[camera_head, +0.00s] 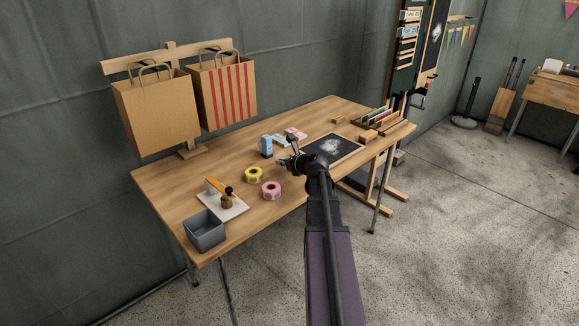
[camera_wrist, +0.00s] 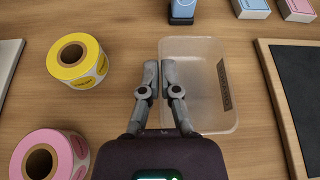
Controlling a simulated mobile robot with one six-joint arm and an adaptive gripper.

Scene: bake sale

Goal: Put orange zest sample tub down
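The orange zest sample tub (camera_wrist: 205,118) is a clear, empty-looking plastic tub, right of centre in the wrist view. It has a dark label on its right wall, too small to read. My gripper (camera_wrist: 160,66) has its fingers nearly together at the tub's left wall, one finger on each side of it, so it is shut on that wall. In the head view my gripper (camera_head: 281,162) is over the middle of the table (camera_head: 305,203). The tub is hard to make out there. I cannot tell whether its base touches the wood.
A yellow roll (camera_wrist: 94,84) and a pink roll (camera_wrist: 68,138) lie left of the tub. A framed chalkboard (camera_wrist: 300,85) lies close on its right. A blue device (camera_wrist: 182,10) and card packs (camera_wrist: 252,8) are behind. A grey bin (camera_head: 205,232) stands front left.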

